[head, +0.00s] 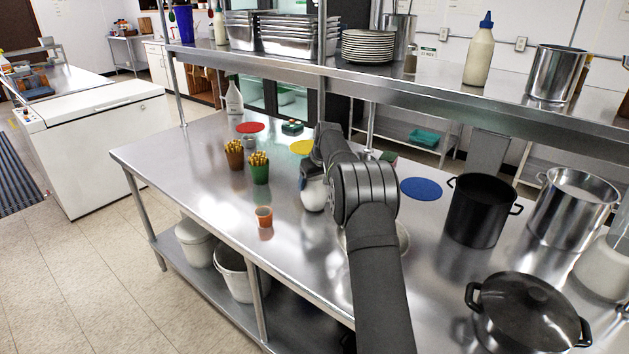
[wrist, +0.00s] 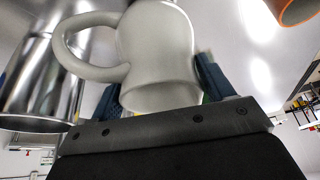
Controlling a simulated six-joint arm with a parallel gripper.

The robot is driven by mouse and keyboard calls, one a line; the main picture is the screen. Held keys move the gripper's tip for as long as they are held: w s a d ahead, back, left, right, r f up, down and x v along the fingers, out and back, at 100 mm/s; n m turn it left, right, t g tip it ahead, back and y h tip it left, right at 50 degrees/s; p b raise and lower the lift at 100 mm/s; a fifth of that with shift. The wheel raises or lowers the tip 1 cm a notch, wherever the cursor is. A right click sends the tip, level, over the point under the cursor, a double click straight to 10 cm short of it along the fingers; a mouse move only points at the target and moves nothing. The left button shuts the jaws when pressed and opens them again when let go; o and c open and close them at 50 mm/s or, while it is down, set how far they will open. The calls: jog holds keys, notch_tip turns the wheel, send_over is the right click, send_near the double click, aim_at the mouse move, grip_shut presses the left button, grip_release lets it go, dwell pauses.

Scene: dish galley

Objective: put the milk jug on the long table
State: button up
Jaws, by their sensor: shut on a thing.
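The white milk jug (head: 314,194) is in the middle of the head view, at the long steel table (head: 205,150), partly hidden by my arm. In the wrist view the jug (wrist: 158,52) fills the upper middle, its loop handle toward the left. My gripper (wrist: 160,86) is shut on the jug, with one blue finger on each side of its body. In the head view my gripper (head: 306,178) shows only in part beside the jug. I cannot tell whether the jug's base touches the table or hangs just above it.
An orange cup (head: 264,216) and two cups of fries (head: 259,168) (head: 234,154) stand left of the jug. A blue disc (head: 421,188), a black pot (head: 480,212) and a lidded pan (head: 528,310) are to the right. A steel shelf (head: 460,105) spans above the table's back. The table's left end is clear.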

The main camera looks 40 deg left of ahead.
jog(key=shift+f, duration=0.35)
jog(key=o, duration=2)
jog(key=shift+f, duration=0.1)
jog(key=v, duration=1.7)
jog(key=shift+s+d, duration=0.15)
jog(key=shift+d, duration=0.05)
jog(key=x, duration=1.7)
jog(key=shift+a, duration=0.2)
